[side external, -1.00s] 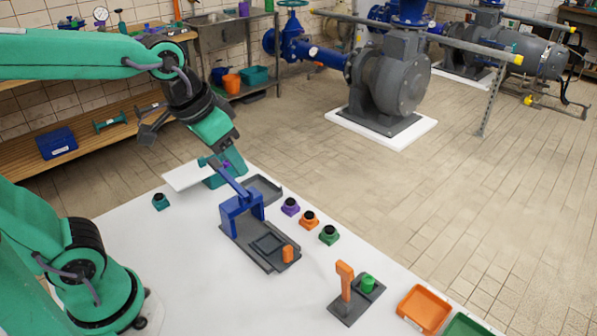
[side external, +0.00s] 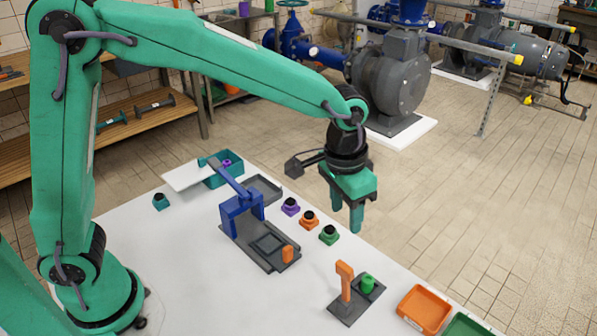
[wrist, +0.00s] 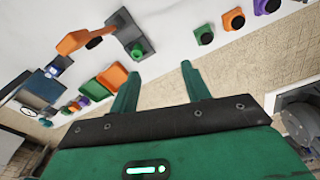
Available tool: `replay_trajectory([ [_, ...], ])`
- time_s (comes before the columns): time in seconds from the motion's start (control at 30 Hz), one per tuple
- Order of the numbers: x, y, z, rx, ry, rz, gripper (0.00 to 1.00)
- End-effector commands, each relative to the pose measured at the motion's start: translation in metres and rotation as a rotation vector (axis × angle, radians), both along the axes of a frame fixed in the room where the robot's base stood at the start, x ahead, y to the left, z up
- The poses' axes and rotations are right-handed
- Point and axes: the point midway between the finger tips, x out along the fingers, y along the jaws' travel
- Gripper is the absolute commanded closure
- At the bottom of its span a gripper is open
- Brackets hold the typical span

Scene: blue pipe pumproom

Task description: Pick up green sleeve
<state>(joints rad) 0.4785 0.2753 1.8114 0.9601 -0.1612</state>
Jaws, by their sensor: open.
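The green sleeve (side external: 367,283) is a short green cylinder standing upright on a dark grey fixture (side external: 347,308) with an orange post (side external: 345,277). It also shows in the wrist view (wrist: 137,50), beyond my fingers and to the left. My gripper (side external: 346,226) points down with its two green fingers apart and nothing between them. It hangs raised above the table, behind and a little left of the sleeve in the side view. The fingers also show in the wrist view (wrist: 159,72).
Green (side external: 329,236), orange (side external: 309,219) and purple (side external: 290,207) blocks with black tops stand in a row. A blue clamp fixture (side external: 240,212) is left of them. A teal bin (side external: 222,180) holds something purple (side external: 227,163). Orange (side external: 424,309) and green (side external: 466,326) trays stand at the right.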

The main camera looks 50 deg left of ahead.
Motion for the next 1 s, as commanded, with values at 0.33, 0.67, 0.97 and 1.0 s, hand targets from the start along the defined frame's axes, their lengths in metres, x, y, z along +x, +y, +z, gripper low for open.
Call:
replay_trajectory([
  [0.33, 0.009, -0.059, -0.055, 0.040, 0.072, -0.066, 0.53],
  [0.67, 0.009, -0.068, -0.065, 0.047, 0.082, -0.076, 0.53],
  [0.97, 0.009, -0.068, -0.085, 0.048, 0.084, -0.076, 0.53],
  [1.0, 0.009, -0.068, -0.087, 0.048, 0.084, -0.076, 0.53],
])
